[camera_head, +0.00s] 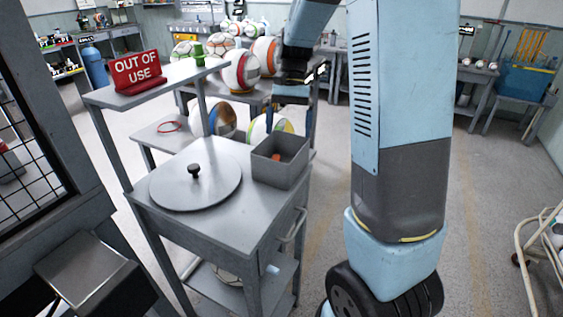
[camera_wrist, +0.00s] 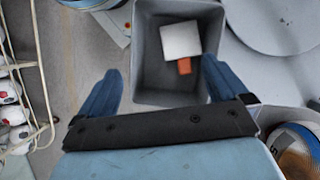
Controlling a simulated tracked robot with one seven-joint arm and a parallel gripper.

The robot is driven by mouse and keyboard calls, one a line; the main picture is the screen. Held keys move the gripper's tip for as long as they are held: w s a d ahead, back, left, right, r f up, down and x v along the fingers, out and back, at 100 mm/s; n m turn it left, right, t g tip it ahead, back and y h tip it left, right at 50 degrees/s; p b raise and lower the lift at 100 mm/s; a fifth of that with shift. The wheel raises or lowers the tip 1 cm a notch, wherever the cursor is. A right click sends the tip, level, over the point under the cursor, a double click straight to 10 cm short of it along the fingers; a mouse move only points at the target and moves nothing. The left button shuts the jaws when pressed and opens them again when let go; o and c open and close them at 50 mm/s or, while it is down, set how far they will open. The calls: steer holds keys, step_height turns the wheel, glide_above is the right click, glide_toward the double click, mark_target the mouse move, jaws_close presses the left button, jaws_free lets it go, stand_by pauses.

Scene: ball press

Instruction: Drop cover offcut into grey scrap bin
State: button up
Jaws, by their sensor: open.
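In the wrist view the bin (camera_wrist: 144,50) lies between and beyond my fingertips. A pale, squarish piece (camera_wrist: 181,39), apparently the cover offcut, shows within the bin's opening, next to a small orange piece (camera_wrist: 184,66). I cannot tell whether the pale piece touches the bin floor. The head view shows only orange inside; the bin wall may hide the pale piece. My gripper (camera_wrist: 162,68) is open, with nothing between its blue fingers. It hangs above the bin (camera_head: 290,115).
A round grey lid (camera_head: 196,188) with a black knob lies left of the bin on the cart. A red "OUT OF USE" sign (camera_head: 137,70) and a green object (camera_head: 198,52) stand on the raised shelf. Balls (camera_head: 240,70) fill the bench behind.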

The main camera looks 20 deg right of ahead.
steer(key=v, duration=1.1)
steer(key=shift+r, duration=0.2)
steer(key=s+a+n+t+h, duration=0.2)
steer(key=s+n+t, duration=0.4)
steer(key=s, duration=1.9)
steer(key=t, duration=0.3)
steer(key=shift+a+r+t, duration=0.2)
steer(key=shift+r+t, duration=0.05)
steer(key=shift+t, duration=0.05)
